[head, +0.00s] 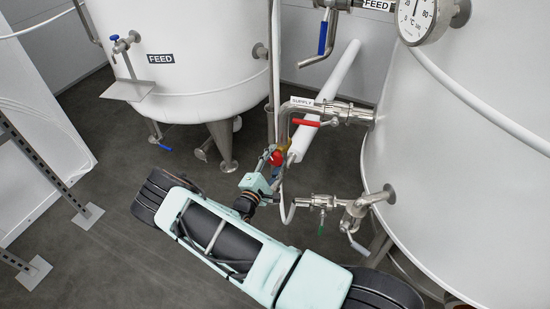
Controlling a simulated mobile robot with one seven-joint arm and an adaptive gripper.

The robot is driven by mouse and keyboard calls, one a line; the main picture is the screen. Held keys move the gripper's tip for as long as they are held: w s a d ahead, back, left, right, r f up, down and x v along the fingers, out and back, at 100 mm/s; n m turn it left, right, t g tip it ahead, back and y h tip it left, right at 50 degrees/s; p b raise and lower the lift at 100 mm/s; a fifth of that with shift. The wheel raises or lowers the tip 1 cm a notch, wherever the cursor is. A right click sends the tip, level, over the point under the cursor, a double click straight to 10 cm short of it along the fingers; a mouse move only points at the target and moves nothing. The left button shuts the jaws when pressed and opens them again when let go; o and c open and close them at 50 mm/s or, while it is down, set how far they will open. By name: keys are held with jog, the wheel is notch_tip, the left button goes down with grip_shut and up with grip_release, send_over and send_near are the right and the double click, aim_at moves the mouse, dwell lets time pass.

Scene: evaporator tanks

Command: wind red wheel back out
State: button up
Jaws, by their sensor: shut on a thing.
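The red wheel (277,157) is small and sits on the thin pipework between the two white tanks, just under a brass-coloured fitting. My gripper (272,168) is at the red wheel, reaching it from the lower left, and is shut on it. The fingers are small here and partly hidden by the wheel and the gripper's own body. How far the wheel is turned cannot be told.
A red-handled supply valve (306,122) is just above right of the wheel. A lower valve (321,203) has a green handle. The right tank (455,150) and the left feed tank (190,60) flank the pipes. Open floor (100,260) lies at lower left.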

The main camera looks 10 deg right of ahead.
jog(key=m, duration=0.5)
jog(key=shift+m+p, duration=0.3)
dwell(0.4)
jog(key=o, duration=1.1)
jog(key=shift+s, duration=0.1)
jog(key=v, duration=1.2)
